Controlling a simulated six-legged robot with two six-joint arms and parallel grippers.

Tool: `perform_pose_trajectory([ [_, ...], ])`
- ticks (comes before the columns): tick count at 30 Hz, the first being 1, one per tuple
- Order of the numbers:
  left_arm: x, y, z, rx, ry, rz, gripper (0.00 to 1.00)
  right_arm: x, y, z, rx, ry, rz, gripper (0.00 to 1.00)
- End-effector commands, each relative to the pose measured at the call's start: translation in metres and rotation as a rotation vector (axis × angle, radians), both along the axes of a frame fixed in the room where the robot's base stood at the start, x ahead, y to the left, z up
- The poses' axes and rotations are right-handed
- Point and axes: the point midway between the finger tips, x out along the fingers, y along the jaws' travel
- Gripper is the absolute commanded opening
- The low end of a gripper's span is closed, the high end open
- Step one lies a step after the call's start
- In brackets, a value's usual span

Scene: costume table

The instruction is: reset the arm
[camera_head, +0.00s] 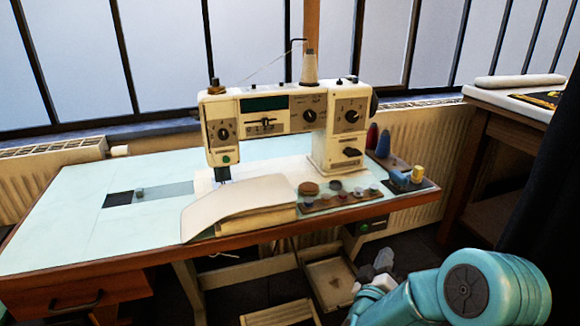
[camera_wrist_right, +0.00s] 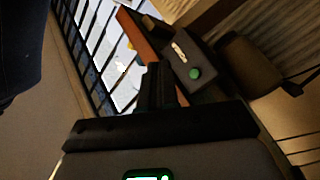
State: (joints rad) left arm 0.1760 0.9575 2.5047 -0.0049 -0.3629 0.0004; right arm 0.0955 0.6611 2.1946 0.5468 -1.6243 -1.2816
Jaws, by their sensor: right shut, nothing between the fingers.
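My right arm, teal, comes in at the lower right of the head view. Its gripper (camera_head: 380,262) is in front of and below the table's right front edge, clear of the table. In the right wrist view the dark fingers of the right gripper (camera_wrist_right: 158,82) are together with nothing between them. My left gripper is in neither view.
Spools and small discs lie at the right. Another table (camera_head: 482,112) stands at the right, beside a dark curtain (camera_head: 552,185).

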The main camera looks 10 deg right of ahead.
Motion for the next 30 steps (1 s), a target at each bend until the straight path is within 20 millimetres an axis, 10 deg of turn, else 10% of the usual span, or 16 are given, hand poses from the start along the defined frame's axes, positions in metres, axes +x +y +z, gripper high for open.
perform_pose_trajectory([
  [5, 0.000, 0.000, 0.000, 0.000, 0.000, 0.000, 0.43, -0.008, 0.008, -0.052, 0.013, 0.118, 0.037, 0.00],
  [11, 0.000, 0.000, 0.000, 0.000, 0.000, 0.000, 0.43, -0.042, 0.083, -0.184, 0.402, 0.422, 0.314, 0.00],
  [16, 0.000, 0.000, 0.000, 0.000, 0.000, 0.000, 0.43, -0.114, 0.156, -0.263, 0.871, 0.686, 0.395, 0.00],
  [24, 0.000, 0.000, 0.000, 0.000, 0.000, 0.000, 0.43, -0.233, 0.222, -0.297, 1.413, 1.052, 0.179, 0.00],
  [28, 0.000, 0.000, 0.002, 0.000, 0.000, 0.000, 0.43, -0.261, 0.230, -0.295, 1.583, 1.092, -0.047, 0.00],
  [30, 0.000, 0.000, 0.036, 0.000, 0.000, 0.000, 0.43, -0.259, 0.229, -0.261, 1.574, 1.092, -0.033, 0.00],
])
